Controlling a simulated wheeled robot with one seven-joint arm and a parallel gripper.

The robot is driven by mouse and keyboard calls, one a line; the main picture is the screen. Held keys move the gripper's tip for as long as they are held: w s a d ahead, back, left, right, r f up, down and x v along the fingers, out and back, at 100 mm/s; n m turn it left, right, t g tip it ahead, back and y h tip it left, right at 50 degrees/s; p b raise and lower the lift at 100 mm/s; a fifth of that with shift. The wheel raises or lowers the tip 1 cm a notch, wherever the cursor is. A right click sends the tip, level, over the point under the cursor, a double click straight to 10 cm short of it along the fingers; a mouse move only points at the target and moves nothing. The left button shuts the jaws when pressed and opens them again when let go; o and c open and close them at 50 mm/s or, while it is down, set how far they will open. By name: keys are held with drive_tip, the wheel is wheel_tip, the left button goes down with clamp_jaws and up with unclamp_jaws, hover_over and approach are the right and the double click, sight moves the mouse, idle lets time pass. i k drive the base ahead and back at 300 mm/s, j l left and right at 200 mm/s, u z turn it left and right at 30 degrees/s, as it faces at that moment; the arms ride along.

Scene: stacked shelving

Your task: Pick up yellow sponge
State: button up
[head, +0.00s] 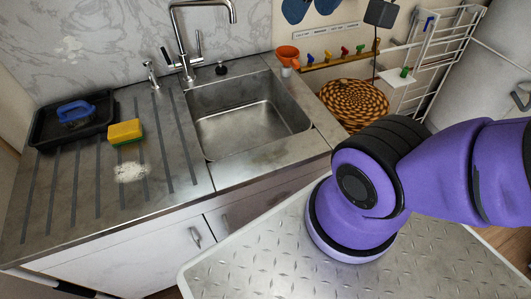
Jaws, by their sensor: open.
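A yellow sponge (125,132) with a green lower layer lies on the metal drainboard (185,150), left of the sink. It is just right of a black tray (45,130), and a whitish patch (131,172) lies in front of it. My purple arm reaches in from the right edge over a metal tread plate, well away from the sponge. My gripper is outside this view, so its fingers cannot be seen.
The black tray holds a blue-handled brush (75,112). The sink (245,115) is empty, with a tall faucet (183,50) behind it. An orange cup (287,55) stands at its back right corner. A woven basket (353,103) and white rack (440,50) are at right.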

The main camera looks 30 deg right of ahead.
sight(123, 133)
drive_tip(key=i+j, duration=0.1)
drive_tip(key=j, duration=0.35)
drive_tip(key=i+j, duration=0.1)
drive_tip(key=j, duration=0.35)
drive_tip(key=i+j, duration=0.1)
drive_tip(key=j, duration=0.35)
